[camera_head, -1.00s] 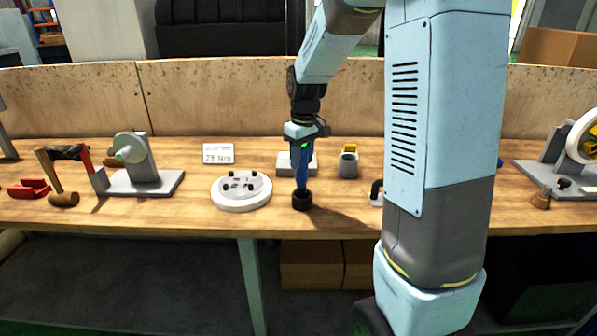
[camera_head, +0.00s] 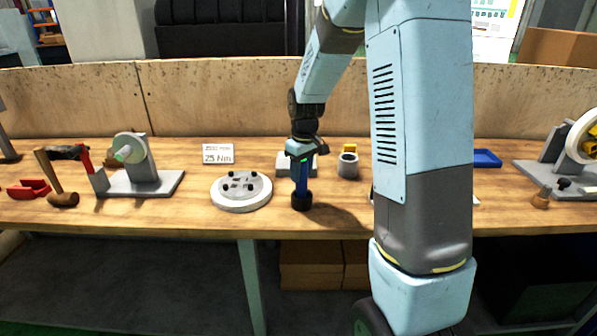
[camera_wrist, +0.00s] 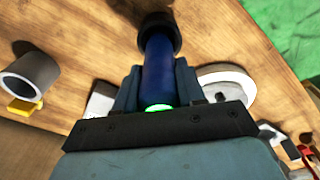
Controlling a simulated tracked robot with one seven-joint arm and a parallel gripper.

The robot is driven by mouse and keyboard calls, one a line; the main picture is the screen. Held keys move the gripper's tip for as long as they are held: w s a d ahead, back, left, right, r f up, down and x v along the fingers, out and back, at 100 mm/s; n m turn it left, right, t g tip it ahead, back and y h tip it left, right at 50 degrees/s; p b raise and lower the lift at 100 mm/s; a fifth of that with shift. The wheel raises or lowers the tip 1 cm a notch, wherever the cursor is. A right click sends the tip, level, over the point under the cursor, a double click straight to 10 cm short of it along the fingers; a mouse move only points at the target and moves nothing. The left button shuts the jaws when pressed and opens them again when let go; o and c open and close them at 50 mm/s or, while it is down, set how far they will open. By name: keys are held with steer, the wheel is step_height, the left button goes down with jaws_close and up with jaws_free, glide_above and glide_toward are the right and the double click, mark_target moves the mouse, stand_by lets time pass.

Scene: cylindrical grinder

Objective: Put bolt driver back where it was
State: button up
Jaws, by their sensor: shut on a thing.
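The bolt driver is a blue cylinder with a black round end (camera_head: 301,192). It hangs upright below my gripper (camera_head: 301,158), black end down, near the front of the bench. My gripper is shut on its upper part. In the wrist view the blue body (camera_wrist: 158,65) lies between my two fingers (camera_wrist: 158,92), with a green glowing ring close to the gripper. I cannot tell whether the black end touches the bench. A grey block (camera_head: 284,166) stands just behind the driver, partly hidden by it and my gripper.
A white disc with several black bolts (camera_head: 241,203) lies left of the driver. A grey hollow cup (camera_head: 348,167) stands to the right. A small sign (camera_head: 218,154), a grey fixture (camera_head: 150,185), a hammer (camera_head: 62,198) and a blue tray (camera_head: 487,158) are on the wooden bench (camera_head: 330,222).

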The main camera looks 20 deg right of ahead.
steer(key=o, duration=1.1)
steer(key=shift+c, duration=0.2)
steer(key=r, duration=0.8)
steer(key=s+r, duration=0.1)
steer(key=r, duration=0.3)
steer(key=shift+d, duration=0.2)
steer(key=s+r+m+t, duration=0.2)
steer(key=s+r, duration=0.2)
steer(key=s, duration=0.9)
steer(key=s+a+r+m+t, duration=0.1)
steer(key=s+r+m+t, duration=0.1)
steer(key=s, duration=1.2)
steer(key=shift+s+r+m+t, duration=0.2)
steer(key=shift+r+m+t, duration=0.2)
steer(key=shift+r+m, duration=0.4)
steer(key=shift+a+r, duration=0.1)
